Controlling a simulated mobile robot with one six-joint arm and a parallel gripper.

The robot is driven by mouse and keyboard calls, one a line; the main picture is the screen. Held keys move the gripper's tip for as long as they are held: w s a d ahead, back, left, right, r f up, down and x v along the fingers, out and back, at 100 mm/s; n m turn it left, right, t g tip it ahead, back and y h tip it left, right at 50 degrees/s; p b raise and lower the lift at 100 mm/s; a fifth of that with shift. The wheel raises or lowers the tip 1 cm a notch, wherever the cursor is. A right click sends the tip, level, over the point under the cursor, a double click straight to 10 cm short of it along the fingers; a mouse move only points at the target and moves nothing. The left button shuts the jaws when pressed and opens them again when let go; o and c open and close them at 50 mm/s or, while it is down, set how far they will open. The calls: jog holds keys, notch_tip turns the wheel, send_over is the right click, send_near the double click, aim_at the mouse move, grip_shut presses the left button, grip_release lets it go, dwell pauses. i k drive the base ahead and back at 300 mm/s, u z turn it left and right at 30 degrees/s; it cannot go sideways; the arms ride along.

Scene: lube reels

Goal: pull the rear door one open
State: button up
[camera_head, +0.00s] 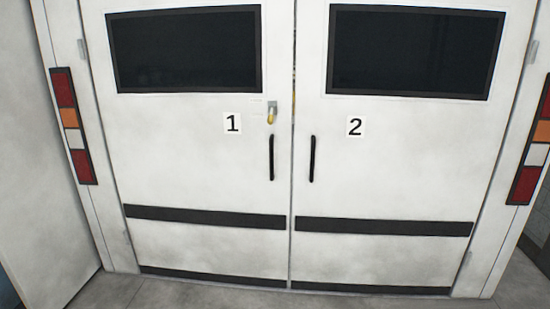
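Rear door one (190,170) is the white left door, marked by a "1" label (232,123). It has a dark window (184,49) at the top and a black vertical handle (272,157) near its right edge. A small yellow and grey latch or lock (271,113) sits above that handle. The door looks closed, its edge meeting the other door at a narrow seam. My gripper is not in view.
Door two (400,180), labelled "2" (355,126), stands closed on the right with its own black handle (312,158). Light strips (74,125) flank the doors. A pale panel (35,170) stands at the far left. Grey tiled floor (120,291) shows in front.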

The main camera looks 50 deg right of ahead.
aim_at(187, 91)
jog(key=i, duration=0.9)
jog(key=u, duration=0.05)
